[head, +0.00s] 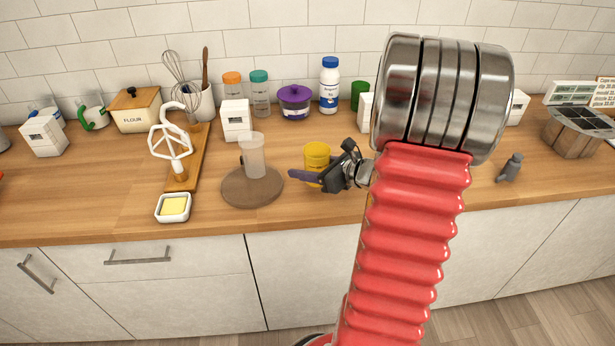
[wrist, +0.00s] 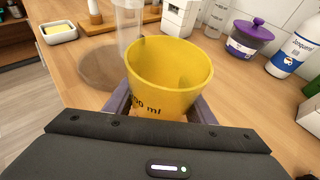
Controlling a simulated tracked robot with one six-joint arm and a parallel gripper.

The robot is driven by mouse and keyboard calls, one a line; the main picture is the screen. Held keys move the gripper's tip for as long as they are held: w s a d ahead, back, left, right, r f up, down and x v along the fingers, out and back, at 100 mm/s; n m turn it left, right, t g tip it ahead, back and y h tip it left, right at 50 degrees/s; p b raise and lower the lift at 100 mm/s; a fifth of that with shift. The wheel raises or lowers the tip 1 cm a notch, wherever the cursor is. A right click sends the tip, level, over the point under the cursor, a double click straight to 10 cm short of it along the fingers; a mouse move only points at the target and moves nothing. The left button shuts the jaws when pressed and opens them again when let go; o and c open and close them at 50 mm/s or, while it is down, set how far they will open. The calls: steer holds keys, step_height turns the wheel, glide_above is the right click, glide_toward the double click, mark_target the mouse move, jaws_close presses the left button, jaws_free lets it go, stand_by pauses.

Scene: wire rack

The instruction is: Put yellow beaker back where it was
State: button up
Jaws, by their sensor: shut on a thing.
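The yellow beaker (head: 317,156) is upright over the wooden counter, just right of a round brown board. In the wrist view the yellow beaker (wrist: 168,75) fills the middle, its open rim towards me and a volume marking on its side. My gripper (head: 312,178) is shut on the beaker, with a purple finger across its lower part. In the wrist view purple finger parts show on both sides of the beaker. I cannot tell whether its base touches the counter.
A clear beaker (head: 252,158) stands on the round brown board (head: 245,194). A butter dish (head: 173,208) is at the front left. A purple-lidded jar (head: 294,103) and a white bottle (head: 329,87) stand behind. A grey weight-like object (head: 511,168) is at the right. The counter (head: 300,215) is clear in front.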

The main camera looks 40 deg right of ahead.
steer(key=shift+f, duration=0.1)
steer(key=shift+f, duration=1.75)
steer(key=shift+f, duration=0.1)
steer(key=o, duration=1.2)
steer(key=v, duration=1.2)
